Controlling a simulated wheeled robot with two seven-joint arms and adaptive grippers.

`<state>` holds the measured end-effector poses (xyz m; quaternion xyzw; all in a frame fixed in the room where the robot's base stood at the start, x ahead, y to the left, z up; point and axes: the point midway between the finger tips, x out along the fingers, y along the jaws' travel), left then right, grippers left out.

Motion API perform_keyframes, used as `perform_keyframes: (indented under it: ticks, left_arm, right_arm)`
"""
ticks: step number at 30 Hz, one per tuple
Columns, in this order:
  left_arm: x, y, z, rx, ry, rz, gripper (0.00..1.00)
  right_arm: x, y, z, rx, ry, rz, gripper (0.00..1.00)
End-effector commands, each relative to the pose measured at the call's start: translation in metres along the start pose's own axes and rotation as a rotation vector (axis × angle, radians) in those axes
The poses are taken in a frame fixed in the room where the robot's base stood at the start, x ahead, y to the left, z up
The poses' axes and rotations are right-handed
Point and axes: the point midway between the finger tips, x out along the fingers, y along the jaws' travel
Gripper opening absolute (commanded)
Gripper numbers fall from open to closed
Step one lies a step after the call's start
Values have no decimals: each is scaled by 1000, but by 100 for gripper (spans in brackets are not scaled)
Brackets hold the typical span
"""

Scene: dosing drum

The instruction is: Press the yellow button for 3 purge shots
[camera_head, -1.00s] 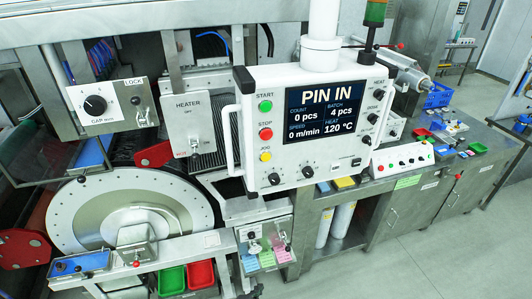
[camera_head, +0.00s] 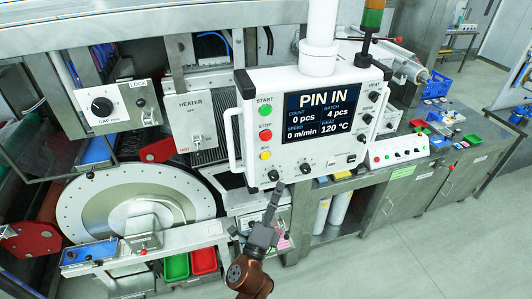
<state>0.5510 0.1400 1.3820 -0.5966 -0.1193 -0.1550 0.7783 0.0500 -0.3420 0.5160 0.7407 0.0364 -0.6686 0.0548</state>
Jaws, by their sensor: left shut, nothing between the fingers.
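The yellow button (camera_head: 265,155) sits on the white control panel (camera_head: 245,172), below the red STOP button (camera_head: 265,136) and the green START button (camera_head: 265,111). The panel screen (camera_head: 318,115) reads PIN IN, count 0 pcs, batch 4 pcs, speed 0 m/min, heat 120 °C. My left gripper (camera_head: 278,187) is shut and empty, pointing up at the panel's lower edge. It is below and slightly right of the yellow button, near the lower knobs. I cannot tell whether it touches the panel. My right gripper is out of view.
A large round drum disc (camera_head: 85,213) stands at lower left. A green bin (camera_head: 176,266) and a red bin (camera_head: 203,261) sit under the front ledge. A white button box (camera_head: 398,152) is on the right bench. Open floor lies at lower right.

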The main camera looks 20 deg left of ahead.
Motion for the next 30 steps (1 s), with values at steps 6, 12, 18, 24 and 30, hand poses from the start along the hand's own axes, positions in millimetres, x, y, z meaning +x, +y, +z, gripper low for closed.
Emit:
perform_keyframes:
  ticks: [6,12,18,24,30]
  left_arm:
    - [-1,-33,9,41,-20,-49,0]
    - [-1,-33,9,42,-21,-50,0]
    - [1,-31,10,42,-20,-49,0]
    - [14,-23,20,43,-19,-49,0]
    - [35,-10,35,44,-19,-50,0]
  right_arm:
    - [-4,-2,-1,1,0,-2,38]
    - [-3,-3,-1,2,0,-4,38]
    - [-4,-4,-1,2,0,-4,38]
    - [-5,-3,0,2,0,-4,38]
    - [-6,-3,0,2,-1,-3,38]
